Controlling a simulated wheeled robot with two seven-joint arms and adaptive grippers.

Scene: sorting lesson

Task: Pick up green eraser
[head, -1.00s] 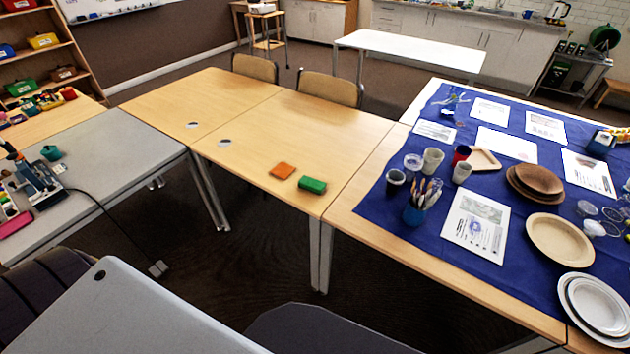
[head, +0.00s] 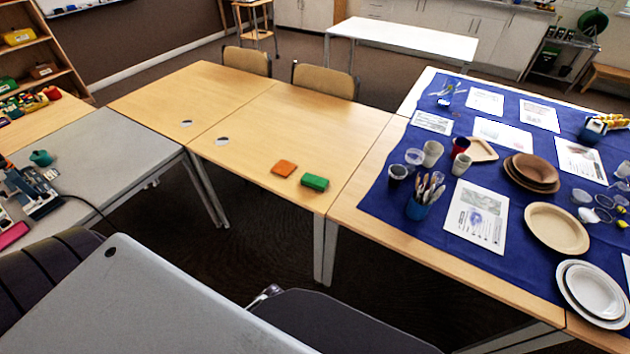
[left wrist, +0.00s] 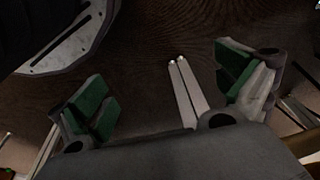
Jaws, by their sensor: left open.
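The green eraser (head: 314,182) is a small block lying on the wooden table (head: 262,135), near its front right corner. In the head view no gripper shows, and nothing touches the eraser. In the left wrist view my left gripper (left wrist: 165,90) has its green-padded fingers spread wide with nothing between them. Dark floor lies below it, and the eraser cannot be made out there. My right gripper is not in view.
An orange block (head: 284,168) lies just left of the eraser. To the right, a blue cloth (head: 400,215) holds cups, brushes, papers and plates. A grey table (head: 150,300) and a dark chair (head: 330,325) stand in front. Two chairs are behind the wooden table.

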